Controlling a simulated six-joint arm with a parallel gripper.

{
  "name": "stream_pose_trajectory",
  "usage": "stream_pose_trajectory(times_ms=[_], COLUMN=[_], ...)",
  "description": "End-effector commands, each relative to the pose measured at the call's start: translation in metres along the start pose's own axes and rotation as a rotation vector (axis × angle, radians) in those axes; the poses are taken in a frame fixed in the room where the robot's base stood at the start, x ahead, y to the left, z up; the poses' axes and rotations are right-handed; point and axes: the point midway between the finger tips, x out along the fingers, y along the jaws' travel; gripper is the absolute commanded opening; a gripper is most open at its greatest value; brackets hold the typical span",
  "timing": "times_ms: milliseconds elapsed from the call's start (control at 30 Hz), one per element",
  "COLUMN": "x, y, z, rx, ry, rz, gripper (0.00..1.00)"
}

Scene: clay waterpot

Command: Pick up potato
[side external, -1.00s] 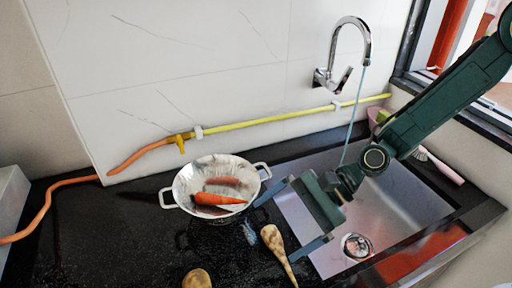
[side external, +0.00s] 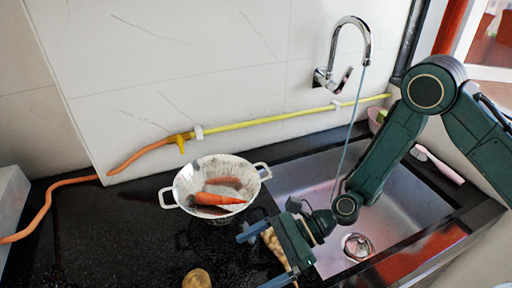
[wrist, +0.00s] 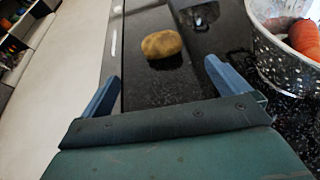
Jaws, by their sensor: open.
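The potato (side external: 196,279) is a brown-yellow lump on the black counter at the bottom edge of the side view. In the wrist view the potato (wrist: 162,44) lies ahead of my gripper (wrist: 162,76), roughly centred between the two blue fingers and beyond their tips. In the side view my gripper (side external: 262,258) is right of the potato, with a clear gap between them. The fingers are open and empty, pointing left.
A white colander (side external: 184,186) holding carrots (side external: 216,199) stands behind the potato; it shows at the right in the wrist view (wrist: 275,62). A metal sink (side external: 415,205) with a faucet (side external: 350,40) is at right. The counter left of the potato is clear.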

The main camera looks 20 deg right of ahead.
Motion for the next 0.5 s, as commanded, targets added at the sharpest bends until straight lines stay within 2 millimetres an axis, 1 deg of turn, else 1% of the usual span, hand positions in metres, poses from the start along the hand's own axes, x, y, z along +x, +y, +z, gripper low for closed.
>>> stream_pose_trajectory(times_ms=[167,400,500], x=[0.022,0.058,0.069], y=[0.001,0.001,0.001], z=[0.000,0.000,-0.001], rx=[-0.003,-0.003,-0.003], ry=[0.000,0.000,0.001], rz=[0.003,0.003,0.002], gripper=[1.00,1.00,1.00])
